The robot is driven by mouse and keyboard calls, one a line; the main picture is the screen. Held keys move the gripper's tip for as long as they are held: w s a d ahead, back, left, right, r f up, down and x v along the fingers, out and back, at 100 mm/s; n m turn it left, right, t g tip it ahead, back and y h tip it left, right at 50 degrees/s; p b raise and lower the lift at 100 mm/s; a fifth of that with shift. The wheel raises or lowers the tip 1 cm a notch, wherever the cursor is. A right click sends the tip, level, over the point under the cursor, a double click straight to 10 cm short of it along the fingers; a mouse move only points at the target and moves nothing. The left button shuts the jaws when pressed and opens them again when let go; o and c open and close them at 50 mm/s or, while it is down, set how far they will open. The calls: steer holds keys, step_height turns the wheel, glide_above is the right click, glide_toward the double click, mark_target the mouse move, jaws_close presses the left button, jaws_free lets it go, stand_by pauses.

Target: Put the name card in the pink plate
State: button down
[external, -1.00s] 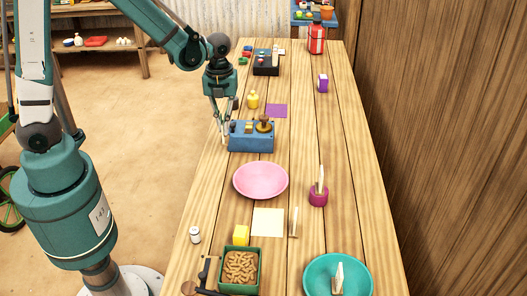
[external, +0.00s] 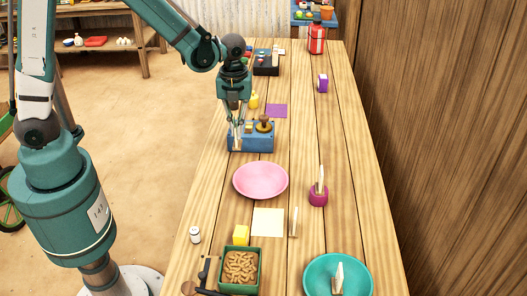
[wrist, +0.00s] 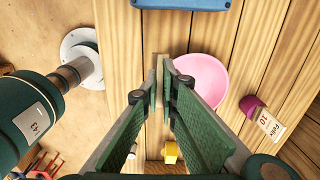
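The pink plate (external: 261,181) lies empty at mid-table; it also shows in the wrist view (wrist: 204,78), right of my fingers. A pale card (external: 320,177) stands upright in a purple holder to its right; the wrist view shows a card (wrist: 267,126) lettered "Felix 10" there. Other thin pale cards stand near the cream sheet (external: 294,222) and in the teal plate (external: 338,275); I cannot read them. My gripper (external: 236,146) is in front of the blue box's left part, beyond the pink plate.
The blue box (external: 262,142) with knobs stands beyond the plate.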

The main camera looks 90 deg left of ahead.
steer(key=w+d+r+p, duration=0.1)
steer(key=w+d+p, duration=0.1)
steer(key=w+d, duration=0.6)
steer(key=shift+w+d+r+p, duration=0.25)
steer(key=shift+w+p, duration=0.1)
steer(key=shift+w, duration=0.1)
steer(key=shift+f, duration=0.1)
steer(key=shift+f+b, duration=2.4)
steer(key=shift+f, duration=3)
steer(key=c, duration=2.6)
jaws_free()
step_height(320, 180, up, 7)
steer(key=p, duration=0.3)
